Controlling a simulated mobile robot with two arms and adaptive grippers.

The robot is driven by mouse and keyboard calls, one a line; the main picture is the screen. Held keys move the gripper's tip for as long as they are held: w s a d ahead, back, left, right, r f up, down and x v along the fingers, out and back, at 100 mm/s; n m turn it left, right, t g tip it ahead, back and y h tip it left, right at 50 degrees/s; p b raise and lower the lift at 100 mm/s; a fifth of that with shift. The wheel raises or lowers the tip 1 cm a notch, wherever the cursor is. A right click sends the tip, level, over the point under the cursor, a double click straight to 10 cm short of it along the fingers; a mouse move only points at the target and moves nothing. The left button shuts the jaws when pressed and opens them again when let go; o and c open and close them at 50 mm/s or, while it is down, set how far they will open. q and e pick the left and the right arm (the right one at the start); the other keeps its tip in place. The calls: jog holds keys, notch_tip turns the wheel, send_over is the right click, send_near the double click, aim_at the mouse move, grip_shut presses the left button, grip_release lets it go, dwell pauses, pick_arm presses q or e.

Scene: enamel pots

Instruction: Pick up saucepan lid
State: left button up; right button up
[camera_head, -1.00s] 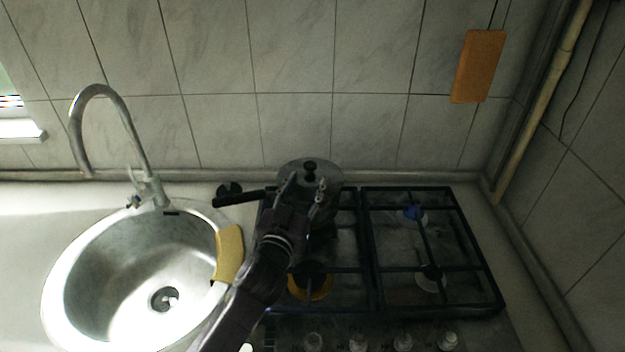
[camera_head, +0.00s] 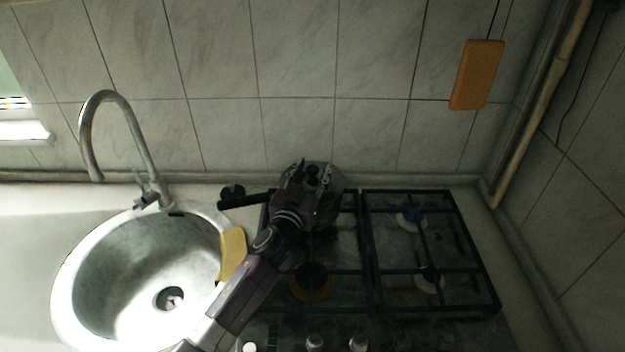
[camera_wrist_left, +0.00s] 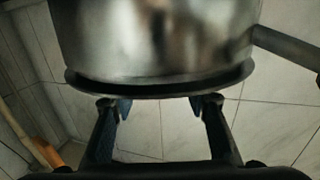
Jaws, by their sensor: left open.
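The metal saucepan (camera_head: 330,205) stands on the back left burner of the stove, its dark handle (camera_head: 240,202) pointing left. Its lid (camera_head: 337,182) is on top, with a dark round knob (camera_head: 312,171) partly covered by my gripper. My left gripper (camera_head: 313,174) is open over the lid, its fingers on either side of the knob in the head view. In the left wrist view, the picture appears upside down: the pan body (camera_wrist_left: 155,40) is at the top and the lid's dark rim (camera_wrist_left: 160,90) is close to the open fingertips (camera_wrist_left: 161,106). The knob is not clear there. My right gripper is not in view.
A round sink (camera_head: 70,285) with a curved faucet (camera_head: 135,135) is at left, with a yellow sponge-like piece (camera_head: 232,254) on its rim. The stove's right grate (camera_head: 455,235) is empty. An orange board (camera_head: 477,75) hangs on the tiled wall behind.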

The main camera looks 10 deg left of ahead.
pick_arm(q)
grip_shut()
jog(key=shift+r, duration=0.15)
notch_tip(320, 180, up, 19)
jog(key=b, duration=0.2)
send_over(313, 168)
notch_tip(313, 168, down, 13)
jog(key=shift+w+r, duration=0.1)
jog(key=shift+r, duration=0.05)
dwell(0.4)
dwell(0.3)
